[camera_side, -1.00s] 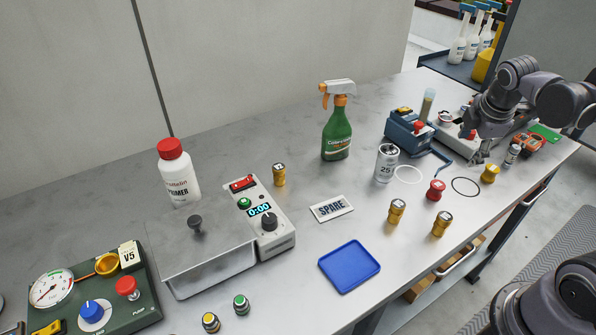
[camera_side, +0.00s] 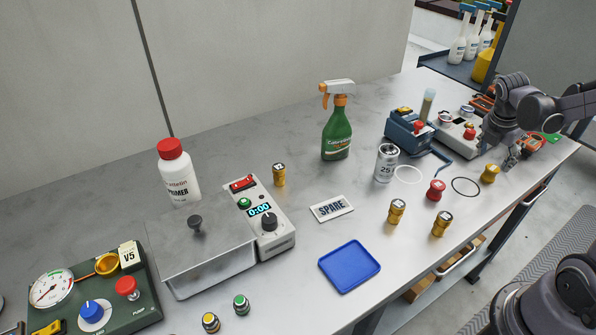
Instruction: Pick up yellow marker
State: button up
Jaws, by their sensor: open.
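A small yellow knob-shaped piece (camera_side: 489,174), which I take for the yellow marker, stands on the bench at the right, just beyond a black ring outline (camera_side: 466,186). My gripper (camera_side: 511,158) is open, low over the bench to the right of and slightly behind the yellow piece, apart from it in the picture. The fingers are small and dark, and whether they touch anything is unclear. A small grey cylinder seen there earlier is now mostly hidden by the fingers.
A red piece (camera_side: 436,190) stands left of the black ring, near a white ring (camera_side: 407,174).

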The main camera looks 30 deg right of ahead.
aim_at(493, 168)
jog(key=shift+x, duration=2.8)
jog(key=shift+s+a+f, duration=0.1)
jog(key=shift+s+a, duration=0.05)
jog(key=shift+a, duration=0.05)
jog(key=c, duration=1.3)
